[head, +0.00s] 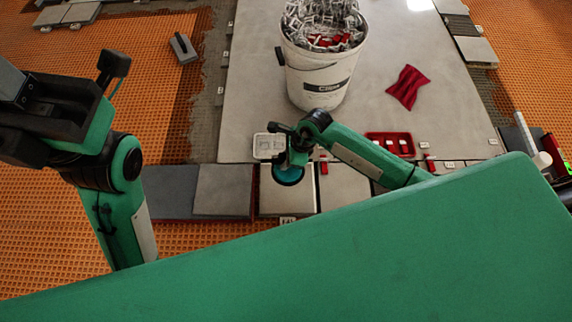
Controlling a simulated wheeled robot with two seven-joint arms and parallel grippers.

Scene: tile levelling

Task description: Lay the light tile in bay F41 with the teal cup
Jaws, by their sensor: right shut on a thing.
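My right gripper (288,158) is shut on the teal cup (288,178), a round suction cup held pad down. The cup is over a light grey tile (285,204) in the row of tiles in front of me. I cannot tell whether it touches the tile or sits just above it. A small label (288,219) is at that tile's near edge, too small to read for certain. My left gripper (115,65) is raised at the left, away from the tiles; its fingers do not show clearly.
A white bucket (318,82) full of metal clips stands on the large grey slab (250,110). A red cloth pouch (408,87), a red tray (376,136) and a clear tray (264,153) lie nearby. Orange matting (165,120) spreads left.

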